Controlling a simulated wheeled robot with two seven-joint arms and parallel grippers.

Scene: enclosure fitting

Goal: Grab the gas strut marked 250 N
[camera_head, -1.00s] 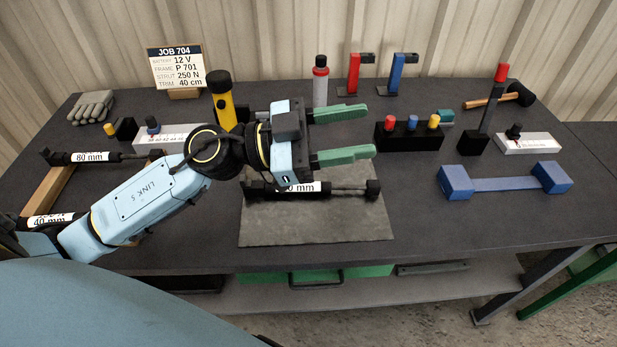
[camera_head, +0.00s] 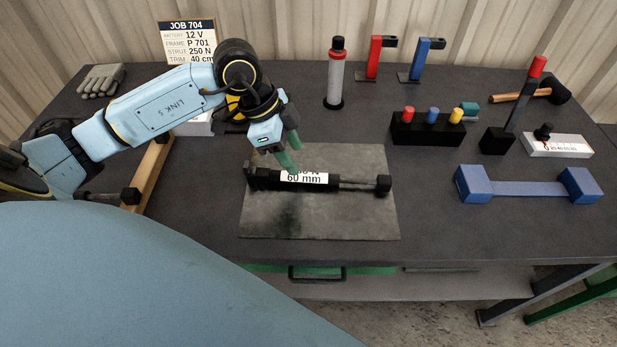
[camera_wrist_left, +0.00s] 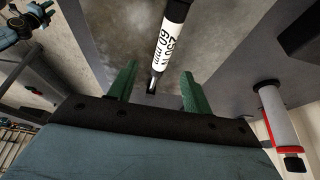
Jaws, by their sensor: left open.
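A black gas strut (camera_head: 310,181) lies across the grey mat (camera_head: 330,222) in the head view. Its white label shows 60 mm, with the upper line partly covered by my fingers. In the left wrist view the strut (camera_wrist_left: 170,30) shows its label reading 250 N, 60 mm. My left gripper (camera_head: 292,155) is open and empty, its green fingers pointing down just above the label. In the wrist view the strut's near end lies between the open fingers (camera_wrist_left: 160,75), apart from both. A light-blue and black part of mine shows at that view's upper left.
The job card (camera_head: 189,42) reads STRUT 250 N. A wooden rack (camera_head: 154,170) is mostly behind my left arm.

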